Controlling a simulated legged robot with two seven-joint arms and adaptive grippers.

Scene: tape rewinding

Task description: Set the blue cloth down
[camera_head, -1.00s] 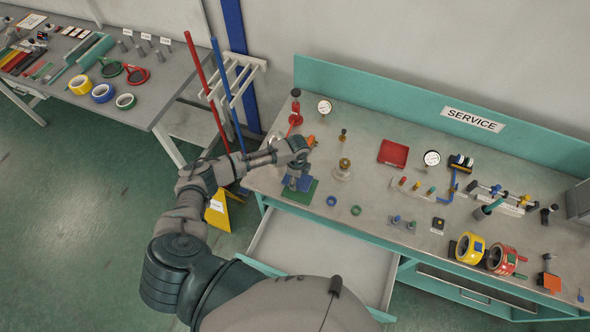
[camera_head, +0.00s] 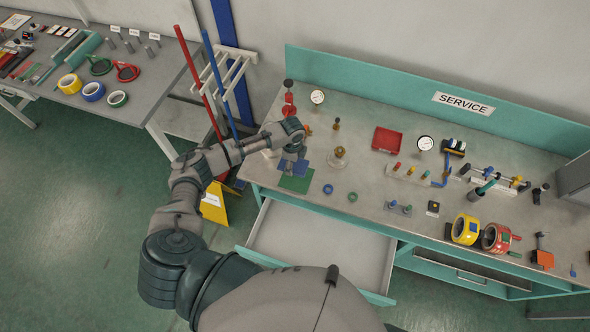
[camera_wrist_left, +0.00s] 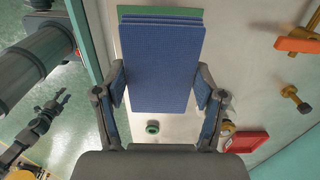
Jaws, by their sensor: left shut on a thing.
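The blue cloth (camera_wrist_left: 162,62) is a folded, ribbed blue pad. It lies between the fingers of my left gripper (camera_wrist_left: 160,95), which is shut on it. In the head view the blue cloth (camera_head: 287,165) shows partly beneath my left gripper (camera_head: 293,160), over the front left part of the service bench. I cannot tell whether it touches the bench top. A green cloth (camera_head: 295,184) lies flat just in front of it. The green cloth (camera_wrist_left: 126,11) also shows past the blue cloth's far end in the left wrist view. My right gripper (camera_wrist_left: 45,115) seems to show small at the left.
A blue ring (camera_head: 328,189) and a green ring (camera_head: 352,197) lie right of the green cloth. A brass-topped stand (camera_head: 339,163) and a red tray (camera_head: 388,141) stand farther back. An open drawer (camera_head: 320,248) juts out below the bench edge.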

